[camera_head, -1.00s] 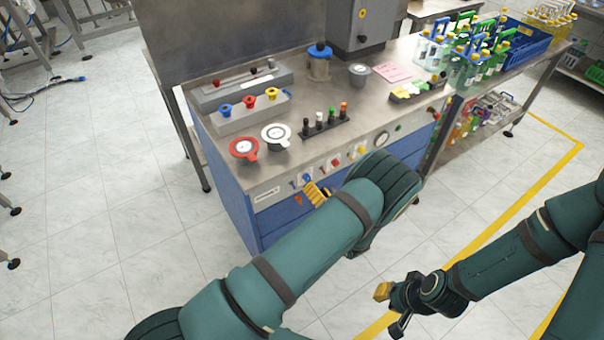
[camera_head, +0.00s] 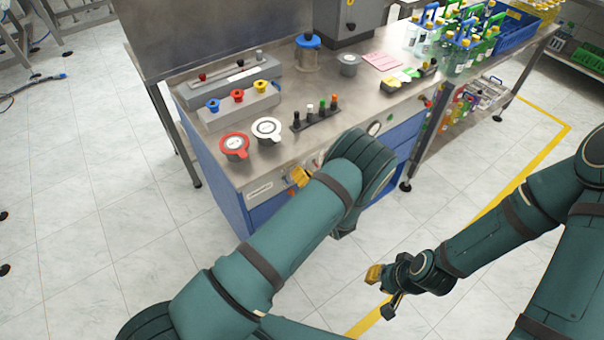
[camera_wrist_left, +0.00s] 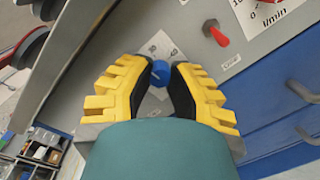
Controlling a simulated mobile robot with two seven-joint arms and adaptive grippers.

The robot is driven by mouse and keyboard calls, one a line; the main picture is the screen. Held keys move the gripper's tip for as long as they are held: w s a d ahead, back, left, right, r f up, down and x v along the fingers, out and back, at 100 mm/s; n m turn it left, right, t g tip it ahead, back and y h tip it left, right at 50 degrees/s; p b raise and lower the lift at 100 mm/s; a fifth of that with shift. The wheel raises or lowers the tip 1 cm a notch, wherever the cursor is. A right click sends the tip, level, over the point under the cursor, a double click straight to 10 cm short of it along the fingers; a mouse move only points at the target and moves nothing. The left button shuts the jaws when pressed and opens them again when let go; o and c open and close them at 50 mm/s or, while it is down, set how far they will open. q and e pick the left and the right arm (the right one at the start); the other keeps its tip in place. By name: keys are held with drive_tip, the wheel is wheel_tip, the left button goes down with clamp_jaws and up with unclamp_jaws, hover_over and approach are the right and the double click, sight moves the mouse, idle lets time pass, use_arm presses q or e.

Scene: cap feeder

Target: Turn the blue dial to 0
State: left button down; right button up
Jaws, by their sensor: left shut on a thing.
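The blue dial (camera_wrist_left: 160,72) is on the front panel, between the two yellow-and-black fingers in the left wrist view. Its pointer direction is hard to make out. A white scale plate (camera_wrist_left: 160,48) with partly readable numbers shows beside it. My left gripper (camera_wrist_left: 161,85) is shut on the blue dial. In the head view my left gripper (camera_head: 300,177) is at the panel's front, and the arm hides much of the panel. My right gripper (camera_head: 380,290) hangs low over the floor, its fingers apart and empty.
Blue drawers (camera_wrist_left: 285,85) are below the panel. Open floor lies in front.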

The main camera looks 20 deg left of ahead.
use_arm(q)
drive_tip(key=shift+n, duration=0.6)
idle(0.3)
drive_tip(key=n+y+b, duration=0.1)
drive_tip(key=n+b, duration=0.1)
drive_tip(key=n, duration=1.1)
drive_tip(key=n+g+y+b, duration=0.1)
drive_tip(key=n+b, duration=0.2)
drive_tip(key=n, duration=1)
drive_tip(key=shift+a+n, duration=0.1)
drive_tip(key=shift+n, duration=0.5)
drive_tip(key=c, duration=0.8)
unclamp_jaws()
drive_tip(key=shift+g, duration=0.3)
